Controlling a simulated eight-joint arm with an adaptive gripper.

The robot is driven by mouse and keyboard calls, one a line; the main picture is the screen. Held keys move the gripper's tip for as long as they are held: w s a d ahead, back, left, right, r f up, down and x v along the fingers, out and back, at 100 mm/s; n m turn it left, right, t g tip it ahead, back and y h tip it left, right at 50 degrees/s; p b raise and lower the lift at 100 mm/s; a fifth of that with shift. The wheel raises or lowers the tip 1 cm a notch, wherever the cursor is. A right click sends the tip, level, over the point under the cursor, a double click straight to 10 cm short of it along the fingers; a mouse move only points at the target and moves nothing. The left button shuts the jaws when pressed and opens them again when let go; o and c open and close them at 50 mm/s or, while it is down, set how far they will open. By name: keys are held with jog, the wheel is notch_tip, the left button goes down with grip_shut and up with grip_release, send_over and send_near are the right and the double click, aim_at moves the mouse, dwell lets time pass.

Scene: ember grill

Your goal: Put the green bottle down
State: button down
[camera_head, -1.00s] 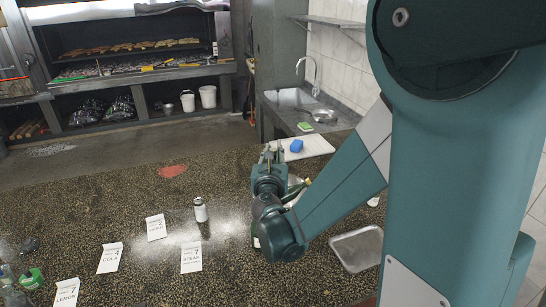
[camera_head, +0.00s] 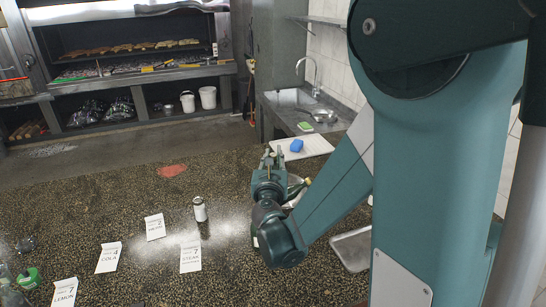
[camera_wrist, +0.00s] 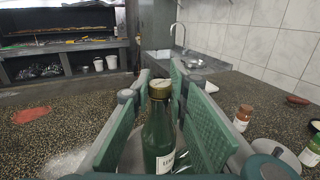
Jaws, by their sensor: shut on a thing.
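The green bottle (camera_wrist: 160,133) stands upright between my two fingers in the wrist view, with a gold cap and a pale label low on its side. My gripper (camera_wrist: 161,78) is shut on it. In the head view my gripper (camera_head: 272,158) is over the dark speckled counter (camera_head: 120,200), pointing toward the far edge. There the bottle is mostly hidden by my gripper and wrist. The bottle's base is out of sight in the wrist view, so I cannot tell whether it touches the counter.
A can (camera_head: 199,209) and several white cards (camera_head: 190,257) stand left of my gripper. A metal tray (camera_head: 352,248) is at right. A brown-capped jar (camera_wrist: 242,118) stands right of my fingers.

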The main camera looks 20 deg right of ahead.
jog(key=shift+f, duration=0.15)
jog(key=c, duration=2.2)
grip_release()
jog(key=shift+c, duration=0.2)
jog(key=shift+r, duration=0.25)
jog(key=shift+r+p, duration=0.35)
jog(key=shift+p, duration=0.2)
jog(key=v, duration=1.2)
jog(key=shift+d+f, duration=0.1)
